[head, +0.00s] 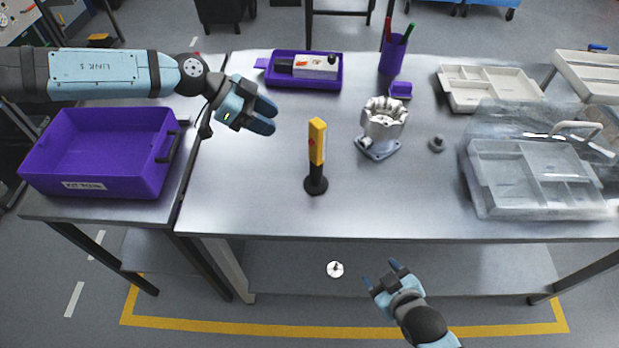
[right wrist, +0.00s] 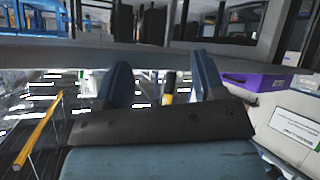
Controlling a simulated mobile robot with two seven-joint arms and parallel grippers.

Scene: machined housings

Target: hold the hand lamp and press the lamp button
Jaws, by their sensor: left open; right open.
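The hand lamp (head: 317,142) is a slim yellow body on a black lower part and round black foot. It stands upright near the middle of the metal table, with a small red spot, likely the button, on its left side. My left gripper (head: 268,115) is open and empty, above the table to the left of the lamp and apart from it. My right gripper (head: 381,276) is open and empty in front of the table's near edge, right of the lamp and well apart from it. In the right wrist view its fingers (right wrist: 163,85) are spread, with a small yellow-and-dark thing visible between them.
A purple bin (head: 55,193) sits on the left table. A machined housing (head: 384,125) and a small grey knob (head: 437,143) stand right of the lamp. A clear-lidded case (head: 485,205) is far right. A purple tray (head: 270,78) lies behind. The tabletop around the lamp is clear.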

